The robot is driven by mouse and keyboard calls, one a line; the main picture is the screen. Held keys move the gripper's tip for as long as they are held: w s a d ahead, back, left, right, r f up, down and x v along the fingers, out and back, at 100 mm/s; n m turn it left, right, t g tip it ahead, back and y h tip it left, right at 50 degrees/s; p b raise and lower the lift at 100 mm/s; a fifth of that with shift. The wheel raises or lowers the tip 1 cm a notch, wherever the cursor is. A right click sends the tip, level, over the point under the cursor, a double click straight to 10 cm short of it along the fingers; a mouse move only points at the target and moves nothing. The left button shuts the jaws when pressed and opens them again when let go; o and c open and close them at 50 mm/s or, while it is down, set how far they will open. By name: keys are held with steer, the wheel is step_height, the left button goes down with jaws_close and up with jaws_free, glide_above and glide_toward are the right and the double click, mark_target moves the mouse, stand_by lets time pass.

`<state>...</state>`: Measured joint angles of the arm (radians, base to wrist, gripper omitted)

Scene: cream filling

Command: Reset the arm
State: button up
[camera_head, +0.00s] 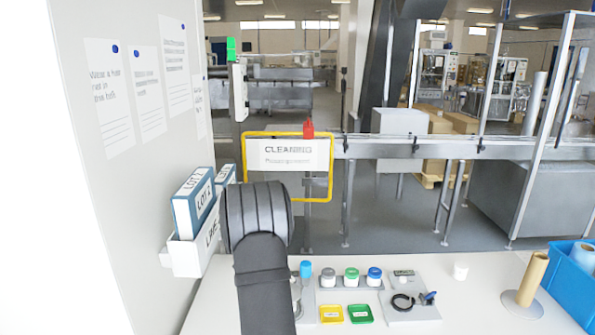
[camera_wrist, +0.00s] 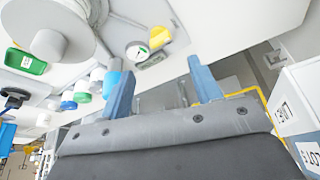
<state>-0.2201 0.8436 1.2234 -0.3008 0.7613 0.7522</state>
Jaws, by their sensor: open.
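My gripper (camera_wrist: 162,82) shows in the wrist view as two blue fingers standing well apart. It is open, with nothing between the fingers. In the head view my dark grey arm rises at the centre left, in front of the wall holder and the table. The gripper itself is hidden there behind the arm. The fingers are clear of the jars, and a blue-capped item (camera_wrist: 112,78) shows just beside the left finger.
On the white table (camera_head: 465,315) are a white-lidded jar (camera_head: 328,278), green-lidded jar (camera_head: 351,276), blue-lidded jar (camera_head: 374,277), yellow tray (camera_head: 331,314) and green tray (camera_head: 360,313). A cardboard roll (camera_head: 532,280) and blue bin (camera_head: 572,280) stand right. A binder holder (camera_head: 190,255) is on the left wall.

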steer(key=x, duration=1)
steer(key=shift+s, duration=0.1)
steer(key=shift+r+n+y, duration=0.1)
steer(key=shift+n+y, duration=0.2)
steer(key=shift+n, duration=0.3)
